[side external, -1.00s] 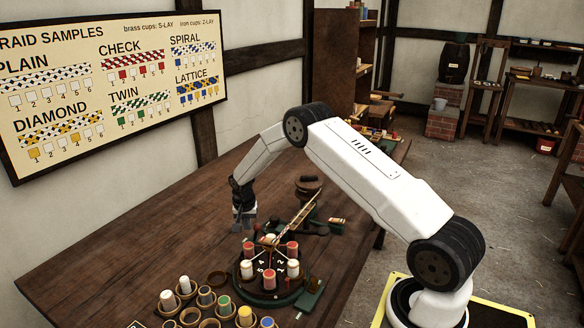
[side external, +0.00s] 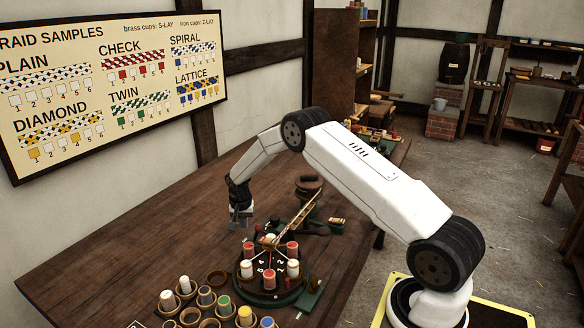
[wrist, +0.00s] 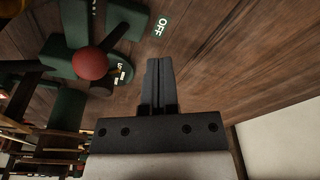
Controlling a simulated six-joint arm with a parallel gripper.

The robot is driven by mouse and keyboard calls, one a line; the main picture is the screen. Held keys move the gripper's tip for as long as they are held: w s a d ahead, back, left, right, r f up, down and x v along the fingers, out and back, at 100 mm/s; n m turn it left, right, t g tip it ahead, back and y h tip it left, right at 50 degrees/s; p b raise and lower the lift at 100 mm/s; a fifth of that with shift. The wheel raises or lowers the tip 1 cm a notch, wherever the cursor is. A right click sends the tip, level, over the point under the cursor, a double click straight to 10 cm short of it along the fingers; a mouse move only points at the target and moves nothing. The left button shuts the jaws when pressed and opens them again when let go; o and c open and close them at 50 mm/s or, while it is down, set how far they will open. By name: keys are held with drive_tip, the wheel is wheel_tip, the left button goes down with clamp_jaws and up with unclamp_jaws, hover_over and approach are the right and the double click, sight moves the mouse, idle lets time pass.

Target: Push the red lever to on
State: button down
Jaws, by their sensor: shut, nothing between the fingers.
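The red lever's round red knob (wrist: 90,63) shows in the wrist view at the left, on a dark arm beside green metal parts. A white OFF label (wrist: 160,26) lies above and right of it. My gripper (wrist: 159,62) is shut and empty, to the right of the knob with a clear gap, and below the OFF label in the picture. In the side view my gripper (side external: 240,222) hangs above the table, behind and left of the round braiding machine (side external: 268,292). I cannot make out the lever's knob there.
The braiding machine carries several red and white bobbins. Cups with coloured spools (side external: 222,304) stand at the table's front. A dark round-topped stand (side external: 308,184) is behind the machine. The wooden table (side external: 130,240) is bare to the left of my gripper.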

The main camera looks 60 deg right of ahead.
wheel_tip(320, 180, up, 8)
idle(1.4)
idle(0.3)
drive_tip(key=s+a+r+n, duration=0.65)
drive_tip(key=s+a, duration=0.35)
drive_tip(key=a, duration=0.3)
drive_tip(key=s+a+n, duration=0.2)
drive_tip(key=s+a, duration=0.2)
drive_tip(key=s, duration=0.4)
drive_tip(key=s+a+r+n+t+y, duration=0.1)
drive_tip(key=s+a+n, duration=0.2)
drive_tip(key=s, duration=0.5)
drive_tip(key=shift+s+a+t+y, duration=0.25)
drive_tip(key=shift+a+t+y, duration=0.05)
drive_tip(key=shift+a, duration=0.35)
